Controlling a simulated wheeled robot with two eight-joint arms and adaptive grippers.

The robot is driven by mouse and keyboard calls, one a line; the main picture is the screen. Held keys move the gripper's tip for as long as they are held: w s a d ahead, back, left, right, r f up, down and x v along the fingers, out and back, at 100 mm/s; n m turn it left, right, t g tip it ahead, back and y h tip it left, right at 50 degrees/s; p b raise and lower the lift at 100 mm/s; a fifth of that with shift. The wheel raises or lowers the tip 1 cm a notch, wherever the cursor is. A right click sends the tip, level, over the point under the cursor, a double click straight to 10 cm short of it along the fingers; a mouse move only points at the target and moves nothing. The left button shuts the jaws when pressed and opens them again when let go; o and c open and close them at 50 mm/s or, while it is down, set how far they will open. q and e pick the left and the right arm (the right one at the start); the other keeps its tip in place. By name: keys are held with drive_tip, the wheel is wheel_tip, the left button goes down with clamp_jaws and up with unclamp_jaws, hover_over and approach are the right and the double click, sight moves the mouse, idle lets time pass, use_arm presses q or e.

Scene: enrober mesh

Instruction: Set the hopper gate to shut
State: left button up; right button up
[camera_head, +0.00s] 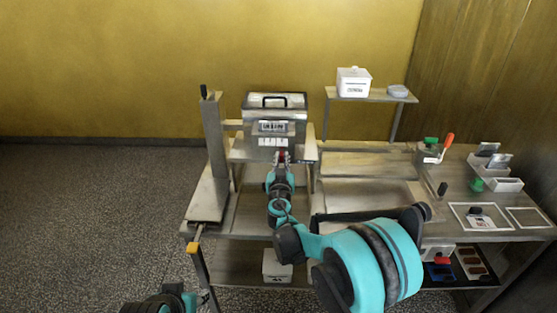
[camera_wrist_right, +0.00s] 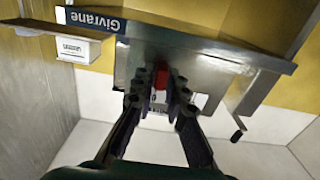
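The hopper (camera_head: 277,105) is a grey metal box with a black top handle, on a stand at the back of the bench. A small red handle (camera_wrist_right: 160,79) is on its front; it also shows in the head view (camera_head: 282,156). My right gripper (camera_wrist_right: 159,90) reaches this handle from the front, one dark finger on each side, tips drawn close together around it. The fingers hide part of the handle and the gate behind it. Only part of my left arm shows at the bottom edge of the head view; its fingers cannot be made out.
A white box (camera_head: 354,81) and a small grey dish (camera_head: 398,91) stand on a raised shelf (camera_head: 345,94). A red-handled device (camera_head: 432,152), small trays and framed mats lie on the right bench. A metal post (camera_head: 212,150) stands left of the hopper. Another white box (camera_head: 277,266) sits below.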

drive_tip(key=o, duration=0.3)
drive_tip(key=shift+d, duration=0.25)
drive_tip(key=shift+a, duration=0.1)
drive_tip(key=s, duration=0.8)
drive_tip(key=s+a, duration=0.1)
drive_tip(key=s, duration=0.3)
